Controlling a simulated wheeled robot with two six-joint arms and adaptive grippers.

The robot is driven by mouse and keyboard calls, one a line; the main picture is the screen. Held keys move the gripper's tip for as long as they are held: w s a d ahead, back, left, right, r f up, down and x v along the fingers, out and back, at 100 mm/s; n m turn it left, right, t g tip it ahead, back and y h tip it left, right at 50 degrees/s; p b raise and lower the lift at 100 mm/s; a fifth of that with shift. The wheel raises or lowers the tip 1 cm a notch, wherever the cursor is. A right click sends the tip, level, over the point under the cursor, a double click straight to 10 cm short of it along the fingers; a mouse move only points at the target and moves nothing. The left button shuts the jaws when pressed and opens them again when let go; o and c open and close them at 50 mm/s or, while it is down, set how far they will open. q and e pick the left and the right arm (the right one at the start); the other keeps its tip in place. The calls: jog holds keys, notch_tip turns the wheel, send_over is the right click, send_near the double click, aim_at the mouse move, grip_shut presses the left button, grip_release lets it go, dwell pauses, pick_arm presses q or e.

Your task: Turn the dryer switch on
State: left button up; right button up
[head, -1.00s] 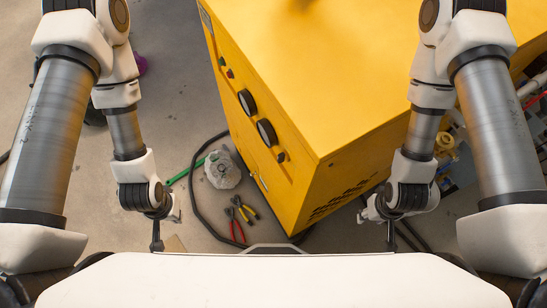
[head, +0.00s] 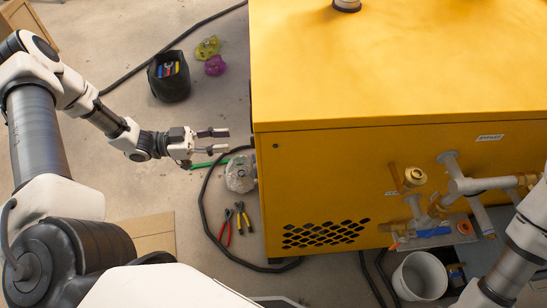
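The dryer is a big yellow cabinet (head: 390,70), taken here as the task's dryer, filling the right of the head view. Its left side, with the dials and small switches, is turned out of sight, so the switch is hidden. My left gripper (head: 224,141) is open and empty. Its two fingers point right, towards the cabinet's left edge, with a small gap seen between the tips and that edge. My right arm shows at the lower right, but its gripper is out of the picture.
Brass valves and grey pipes (head: 480,184) stick out of the cabinet's near face, above a white bucket (head: 419,277). On the floor lie a black hose (head: 203,205), pliers (head: 226,228), a clear lump (head: 240,174) and a black tool bag (head: 169,84). A cardboard sheet (head: 152,233) lies lower left.

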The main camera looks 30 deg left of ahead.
pick_arm(q)
jog(key=b+x, duration=0.1)
jog(key=x, duration=0.6)
jog(key=shift+w+f, duration=0.2)
jog(key=shift+w, duration=0.1)
jog(key=shift+c, duration=1)
grip_shut()
